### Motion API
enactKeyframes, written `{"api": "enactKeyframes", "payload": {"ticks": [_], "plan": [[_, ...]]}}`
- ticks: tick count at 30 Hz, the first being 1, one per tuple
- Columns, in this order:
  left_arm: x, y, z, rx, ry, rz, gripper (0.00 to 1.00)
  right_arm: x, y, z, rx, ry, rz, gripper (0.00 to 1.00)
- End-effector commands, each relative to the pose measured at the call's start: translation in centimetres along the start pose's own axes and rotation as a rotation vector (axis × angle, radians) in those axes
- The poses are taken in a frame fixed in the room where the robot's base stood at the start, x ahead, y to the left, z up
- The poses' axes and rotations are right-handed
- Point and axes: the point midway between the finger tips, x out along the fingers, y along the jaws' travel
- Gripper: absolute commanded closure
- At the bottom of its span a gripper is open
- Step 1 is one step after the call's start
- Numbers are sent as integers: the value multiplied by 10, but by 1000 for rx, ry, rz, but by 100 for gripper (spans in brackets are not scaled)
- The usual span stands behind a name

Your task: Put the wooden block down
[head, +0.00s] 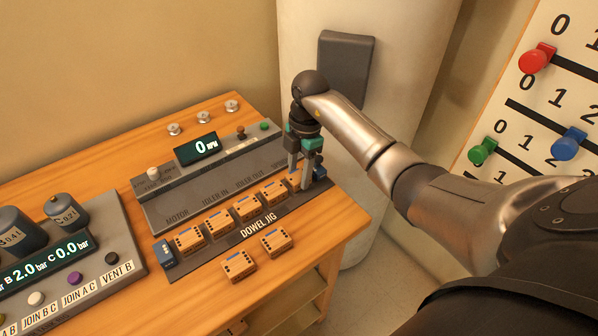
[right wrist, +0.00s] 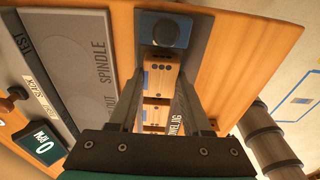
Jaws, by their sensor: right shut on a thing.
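My right gripper (head: 305,178) points down at the right end of the dowel jig (head: 258,231), shut on a wooden block (head: 293,179). The fingers partly hide this orange block. In the right wrist view the block (right wrist: 161,76) shows between the fingers (right wrist: 165,100), close to the jig's blue end piece (right wrist: 160,32). It is in line with the row of blocks in the jig; I cannot tell whether it touches the jig's base. My left gripper is not in view.
Several similar blocks (head: 218,222) stand in the jig's row. Two loose blocks, one left (head: 239,265) and one right (head: 276,241), lie on the bench (head: 310,245) in front. A grey panel (head: 215,187) with a display stands behind the jig. A pressure console (head: 120,250) is at left.

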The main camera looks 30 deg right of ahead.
Motion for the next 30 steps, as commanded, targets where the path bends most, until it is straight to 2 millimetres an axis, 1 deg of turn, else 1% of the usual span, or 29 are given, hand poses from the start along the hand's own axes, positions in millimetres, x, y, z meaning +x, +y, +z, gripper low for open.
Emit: {"api": "enactKeyframes", "payload": {"ticks": [4,5,12,20,23,26,30], "plan": [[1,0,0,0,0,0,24,3,0,1,0,-1,0,100],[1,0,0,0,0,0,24,3,0,0,0,0,1,49],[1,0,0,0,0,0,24,3,0,0,0,0,0,22],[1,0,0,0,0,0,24,2,0,0,0,0,0,21],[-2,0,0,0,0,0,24,-5,0,0,0,-1,2,21],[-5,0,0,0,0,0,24,-21,1,1,-1,-2,3,21],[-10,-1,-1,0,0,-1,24,-51,1,1,-1,-4,5,21]]}}
